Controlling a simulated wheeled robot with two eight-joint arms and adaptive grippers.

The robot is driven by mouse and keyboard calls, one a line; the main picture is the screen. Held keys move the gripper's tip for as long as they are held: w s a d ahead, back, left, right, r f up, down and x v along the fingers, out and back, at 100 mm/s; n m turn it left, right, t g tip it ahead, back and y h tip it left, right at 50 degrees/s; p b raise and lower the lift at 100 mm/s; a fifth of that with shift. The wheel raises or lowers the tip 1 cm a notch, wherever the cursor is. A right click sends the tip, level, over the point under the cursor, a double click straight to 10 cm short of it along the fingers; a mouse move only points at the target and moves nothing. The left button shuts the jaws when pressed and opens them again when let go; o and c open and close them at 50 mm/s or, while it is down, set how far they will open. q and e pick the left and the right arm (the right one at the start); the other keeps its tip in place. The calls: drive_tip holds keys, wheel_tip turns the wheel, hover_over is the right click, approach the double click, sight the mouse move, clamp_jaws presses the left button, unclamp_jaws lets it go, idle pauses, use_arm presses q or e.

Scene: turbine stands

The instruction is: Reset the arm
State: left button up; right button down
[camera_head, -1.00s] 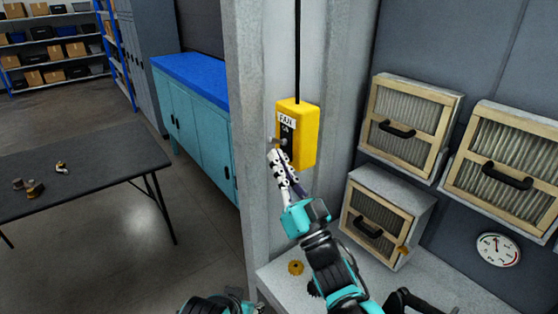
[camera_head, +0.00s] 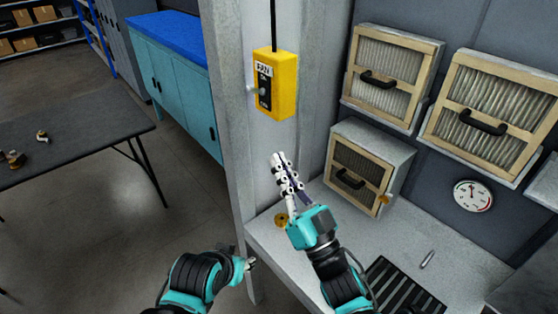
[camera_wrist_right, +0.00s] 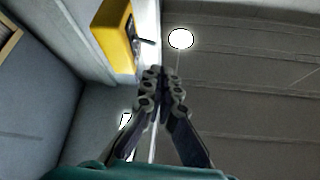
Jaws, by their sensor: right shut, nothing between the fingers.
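My right gripper (camera_head: 278,160) is shut and empty in the head view, pointing up in front of the pale post, below the yellow FAN switch box (camera_head: 275,84) and apart from it. In the right wrist view the right gripper's fingers (camera_wrist_right: 160,75) meet at their tips, with the yellow box (camera_wrist_right: 115,35) at the upper left and its small toggle sticking out. My left arm is low in the head view, and its gripper (camera_head: 252,263) shows only in small part near the bottom middle, so its jaws cannot be made out.
Filter boxes with black handles (camera_head: 378,79) hang on the right wall, with another (camera_head: 352,181) on the bench below. A round gauge (camera_head: 473,195) is at the right. A dark table (camera_head: 75,135) with small parts stands left. A blue-topped cabinet (camera_head: 175,90) stands behind.

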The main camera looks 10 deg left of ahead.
drive_tip(key=shift+s+d, duration=0.1)
drive_tip(key=shift+d, duration=0.05)
drive_tip(key=w+d+f+m+g+h+b, duration=0.1)
drive_tip(key=w+d+f+m+h+b, duration=0.2)
drive_tip(key=d+f+h, duration=0.5)
drive_tip(key=w+d+f+m+g+h+b, duration=0.1)
drive_tip(key=w+d+f+m+h+b, duration=0.2)
drive_tip(key=d+f+h, duration=0.6)
drive_tip(key=s+d+f+g+b, duration=0.1)
drive_tip(key=s+d+f+g, duration=0.3)
drive_tip(key=s+f, duration=0.2)
drive_tip(key=s+d+f+g+b, duration=0.1)
drive_tip(key=s+d+f+g, duration=0.3)
drive_tip(key=s+f, duration=0.3)
wheel_tip(320, 180, down, 4)
drive_tip(key=shift+s+d+g, duration=0.2)
drive_tip(key=shift+d+g, duration=0.1)
drive_tip(key=shift+d, duration=0.4)
